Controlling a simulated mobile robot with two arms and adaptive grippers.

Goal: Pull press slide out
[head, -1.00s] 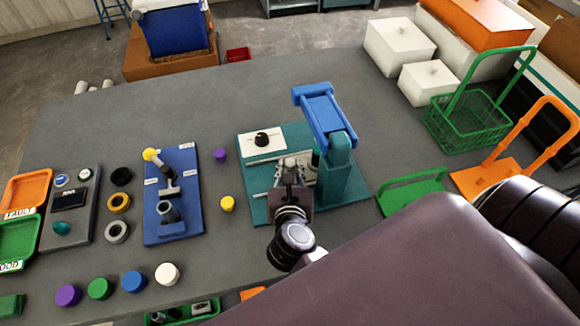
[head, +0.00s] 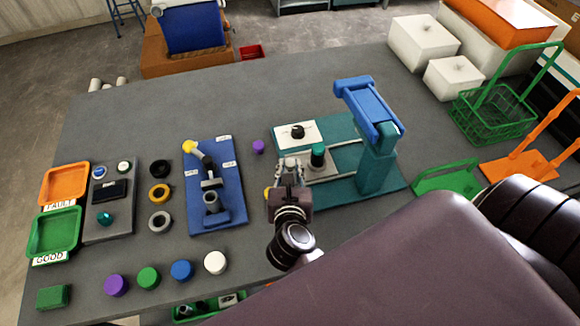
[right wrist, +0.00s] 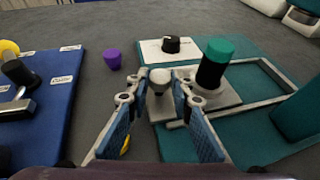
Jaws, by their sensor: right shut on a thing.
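The press (head: 378,172) has a teal base and column with a blue lever head (head: 368,108). Its grey slide (head: 322,170) sits on the rails, left of the column and clear of the lever head. A black part with a green cap (head: 318,152) stands upright on the slide; it also shows in the right wrist view (right wrist: 213,62). My right gripper (head: 288,168) is at the slide's left end. In the right wrist view, its fingers (right wrist: 158,92) are shut on the slide's grey knob (right wrist: 160,76). My left gripper is not in view.
A white panel with a black dial (head: 297,132) is behind the slide. A purple cap (head: 258,146) and the blue fixture board (head: 218,205) lie to the left. Several coloured caps line the front. A green basket (head: 497,118) stands at the right.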

